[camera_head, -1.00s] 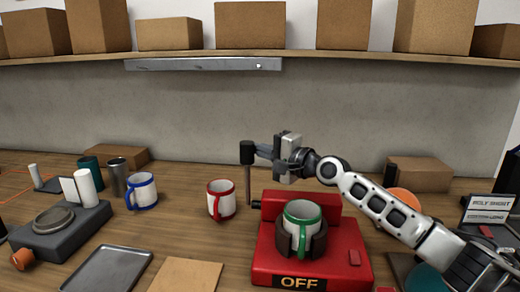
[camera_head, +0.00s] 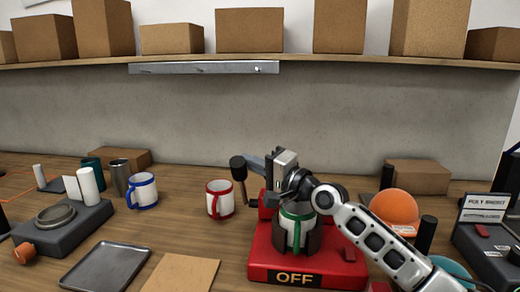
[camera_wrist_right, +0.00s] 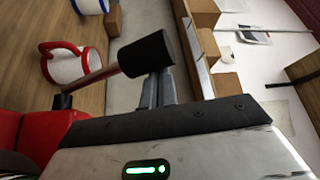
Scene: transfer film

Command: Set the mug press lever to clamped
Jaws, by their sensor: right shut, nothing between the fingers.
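The red mug press (camera_head: 262,262) stands at the front right of the bench, with an OFF label on its front. A white mug with a green handle (camera_head: 296,225) stands in its dark holder, partly hidden by my right arm. The press lever (camera_head: 238,163) has a black knob on a thin rod at the press's left side. It tilts, with the knob leaning left and toward me. My right gripper (camera_head: 254,162) is shut and empty, its fingertips close behind the knob. In the right wrist view the knob (camera_wrist_right: 147,54) overlaps the shut fingers (camera_wrist_right: 158,90); contact looks likely. My left gripper is out of view.
A red-handled mug (camera_head: 220,200) stands just left of the lever. A blue-handled mug (camera_head: 143,191), a grey mug heater-like device (camera_head: 62,240) and a metal tray (camera_head: 105,268) are further left. An orange dome (camera_head: 395,206) is right of my arm.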

